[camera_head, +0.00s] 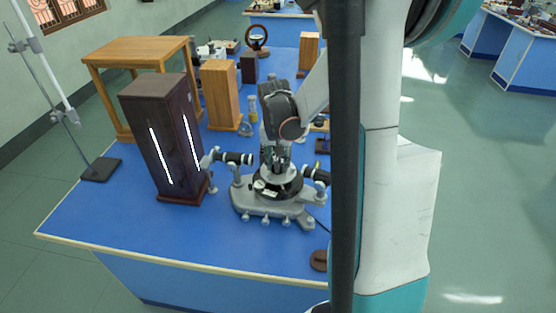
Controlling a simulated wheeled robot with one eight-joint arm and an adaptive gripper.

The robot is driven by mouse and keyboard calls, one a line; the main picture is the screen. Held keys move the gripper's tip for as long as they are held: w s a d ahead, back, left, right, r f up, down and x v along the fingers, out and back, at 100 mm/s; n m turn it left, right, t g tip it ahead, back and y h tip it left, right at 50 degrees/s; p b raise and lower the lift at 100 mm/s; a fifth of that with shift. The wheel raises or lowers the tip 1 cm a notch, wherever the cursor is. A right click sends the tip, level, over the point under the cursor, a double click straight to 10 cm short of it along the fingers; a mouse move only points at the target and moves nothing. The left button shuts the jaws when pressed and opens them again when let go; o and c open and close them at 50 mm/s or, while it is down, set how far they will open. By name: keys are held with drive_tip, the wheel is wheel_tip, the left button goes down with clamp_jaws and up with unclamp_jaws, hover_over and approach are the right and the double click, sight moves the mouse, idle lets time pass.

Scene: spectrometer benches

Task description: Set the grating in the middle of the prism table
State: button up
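The spectrometer (268,209) stands on the blue bench, with its grey footed base and black round centre. The prism table is at its middle, mostly hidden by my gripper. My gripper (275,163) points down over the middle of the spectrometer, its fingertips close to or at the prism table. I cannot tell whether the fingers are open or shut. No grating can be made out; it may be hidden between or behind the fingers. A collimator tube (234,158) reaches left, and a telescope tube (315,174) reaches right, partly behind my arm.
A dark wooden lamp box (153,140) with glowing slits stands left of the spectrometer. Behind are a wooden stool (137,52), a light wooden block (220,93) and a small jar (253,108). A stand (101,169) is at left. The front-left bench top (110,215) is clear.

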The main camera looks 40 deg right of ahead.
sight(277, 160)
wheel_tip(277, 160, up, 12)
drive_tip(key=s+a+p, duration=0.1)
drive_tip(key=p, duration=0.2)
drive_tip(key=shift+a, duration=0.25)
